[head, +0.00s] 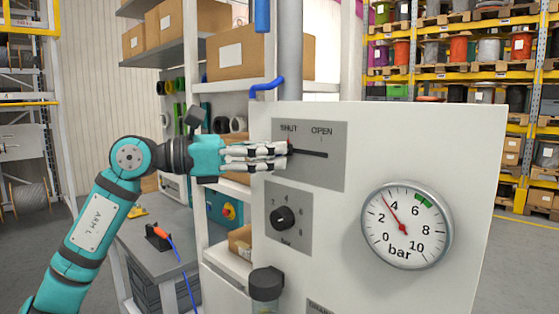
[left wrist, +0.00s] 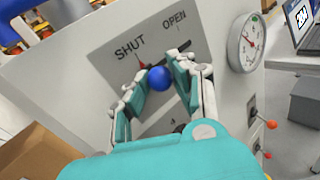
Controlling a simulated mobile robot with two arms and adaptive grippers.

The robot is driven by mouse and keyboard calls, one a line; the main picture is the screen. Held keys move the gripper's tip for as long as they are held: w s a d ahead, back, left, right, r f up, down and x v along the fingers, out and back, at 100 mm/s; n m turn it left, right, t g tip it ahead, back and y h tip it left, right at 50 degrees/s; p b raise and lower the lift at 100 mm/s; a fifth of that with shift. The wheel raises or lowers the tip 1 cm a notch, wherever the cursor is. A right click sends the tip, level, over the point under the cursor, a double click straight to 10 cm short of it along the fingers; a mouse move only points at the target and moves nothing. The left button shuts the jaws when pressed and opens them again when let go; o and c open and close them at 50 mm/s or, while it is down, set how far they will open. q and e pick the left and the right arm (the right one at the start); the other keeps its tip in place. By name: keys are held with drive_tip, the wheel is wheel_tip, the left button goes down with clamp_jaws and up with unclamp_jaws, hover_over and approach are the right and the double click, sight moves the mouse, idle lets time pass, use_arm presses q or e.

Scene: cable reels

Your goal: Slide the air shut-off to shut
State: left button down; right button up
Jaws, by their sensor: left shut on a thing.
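The air shut-off is a slider on a grey plate (head: 334,168) on the white panel, with a dark slot (head: 312,153) running from SHUT on the left to OPEN on the right. Its blue ball knob (left wrist: 159,78) shows between my left fingers in the left wrist view. My left gripper (head: 284,154) is shut on this knob, at the SHUT end of the slot. A small red mark shows by SHUT. The fingers hide the knob in the head view. My right gripper is not in view.
Below the plate are a black rotary knob (head: 284,218) and a dark-capped cylinder (head: 266,284). A round bar gauge (head: 407,225), needle near 4, is at the panel's right. Shelving (head: 233,95) with boxes stands behind, and a grey bench (head: 150,245) lies at the left.

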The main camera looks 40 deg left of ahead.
use_arm(q)
drive_tip(key=shift+a+r, duration=0.1)
drive_tip(key=c, duration=1.4)
unclamp_jaws()
drive_tip(key=o, duration=0.3)
drive_tip(key=shift+a, duration=0.2)
drive_tip(key=shift+o, duration=0.2)
drive_tip(key=v, duration=1.2)
